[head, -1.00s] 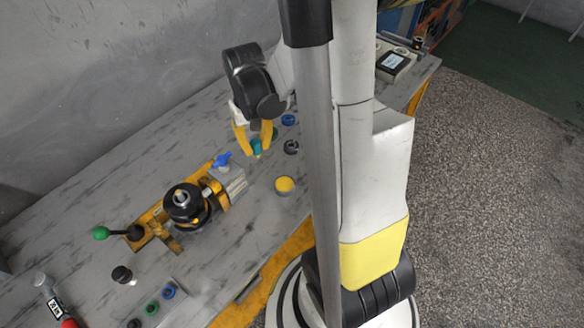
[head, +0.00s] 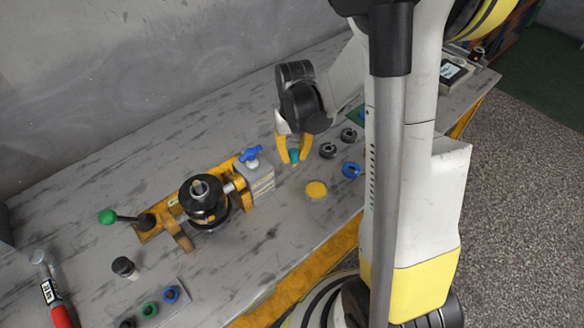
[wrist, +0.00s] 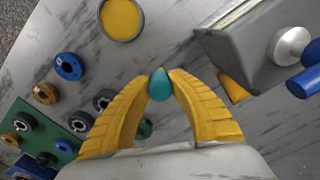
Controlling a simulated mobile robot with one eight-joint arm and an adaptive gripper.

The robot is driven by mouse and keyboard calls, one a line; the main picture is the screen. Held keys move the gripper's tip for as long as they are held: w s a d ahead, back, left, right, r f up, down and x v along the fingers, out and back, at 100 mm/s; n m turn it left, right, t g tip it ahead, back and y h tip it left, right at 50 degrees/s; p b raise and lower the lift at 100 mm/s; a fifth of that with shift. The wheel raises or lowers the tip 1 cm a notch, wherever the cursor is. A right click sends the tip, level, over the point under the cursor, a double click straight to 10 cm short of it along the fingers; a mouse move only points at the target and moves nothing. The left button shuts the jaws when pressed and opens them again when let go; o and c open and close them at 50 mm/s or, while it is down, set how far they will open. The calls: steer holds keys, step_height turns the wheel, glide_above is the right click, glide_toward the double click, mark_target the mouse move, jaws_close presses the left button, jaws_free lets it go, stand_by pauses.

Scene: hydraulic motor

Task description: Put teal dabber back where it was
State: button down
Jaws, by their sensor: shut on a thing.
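My gripper (head: 294,158) is shut on the teal dabber (wrist: 160,85), a small rounded piece pinched between the yellow fingertips. In the head view the teal dabber (head: 294,155) shows as a small patch between the fingers, above the grey table. A second teal patch (wrist: 145,128) shows between the fingers in the wrist view; I cannot tell if it is part of the dabber. A round dish with a yellow top (head: 316,190) stands close to the gripper, and also shows in the wrist view (wrist: 121,18).
A yellow fixture with a black motor part (head: 203,198) and a grey block with a blue handle (head: 251,155) stand left of the gripper. Black rings (head: 328,150) and a blue ring (head: 351,170) lie to the right. A green board (wrist: 62,118) holds several parts.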

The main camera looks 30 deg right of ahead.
mark_target(292, 164)
steer(key=shift+w+a+f, duration=0.2)
steer(key=shift+f, duration=0.25)
steer(key=shift+f+b, duration=1)
steer(key=shift+f, duration=0.7)
steer(key=shift+f, duration=0.2)
steer(key=c, duration=1.3)
jaws_free()
steer(key=shift+r, duration=0.1)
